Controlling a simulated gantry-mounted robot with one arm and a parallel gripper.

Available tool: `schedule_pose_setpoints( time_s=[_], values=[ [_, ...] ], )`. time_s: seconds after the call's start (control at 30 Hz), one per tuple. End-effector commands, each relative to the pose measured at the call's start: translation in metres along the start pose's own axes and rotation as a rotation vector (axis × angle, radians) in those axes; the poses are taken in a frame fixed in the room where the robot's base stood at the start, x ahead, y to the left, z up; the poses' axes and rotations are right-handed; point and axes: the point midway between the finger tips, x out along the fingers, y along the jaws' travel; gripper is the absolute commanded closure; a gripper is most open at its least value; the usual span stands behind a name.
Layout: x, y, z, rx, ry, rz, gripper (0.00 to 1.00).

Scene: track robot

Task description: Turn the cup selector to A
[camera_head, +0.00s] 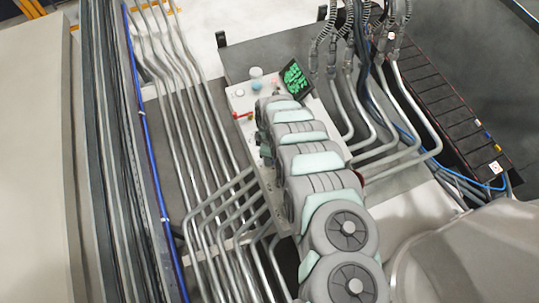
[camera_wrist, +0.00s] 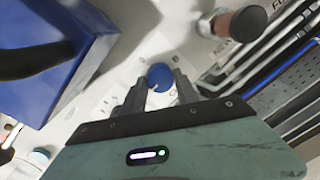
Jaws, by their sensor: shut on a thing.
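A round blue knob (camera_wrist: 159,76) stands on a pale panel (camera_wrist: 128,66) in the wrist view. My gripper (camera_wrist: 160,86) has its two dark fingers on either side of this knob and is shut on it. Small marks show on the panel near the knob, but I cannot read a letter A or tell which way the knob points. In the head view the pale control panel (camera_head: 240,101) lies beyond my arm. My arm hides the gripper and part of the panel there.
A green-lit screen (camera_head: 294,77) and a red handle (camera_head: 243,116) are on the panel. Metal pipes run on both sides. In the wrist view, a blue box (camera_wrist: 82,48) stands left and a dark-capped brown knob (camera_wrist: 247,23) sits upper right, both close to the fingers.

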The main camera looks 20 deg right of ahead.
Motion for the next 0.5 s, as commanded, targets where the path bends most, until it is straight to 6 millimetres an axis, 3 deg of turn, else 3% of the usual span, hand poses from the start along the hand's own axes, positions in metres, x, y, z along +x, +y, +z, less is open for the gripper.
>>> schedule_pose_setpoints(
  time_s=[0.37,0.4,0.5],
  values=[
    [0.0003,-0.0001,-0.0004,-0.002,0.001,0.0,1.0],
    [0.0003,-0.0001,-0.0004,-0.002,0.001,0.0,0.6],
    [0.0002,0.0,-0.0003,-0.002,0.001,0.0,0.52]
  ],
)
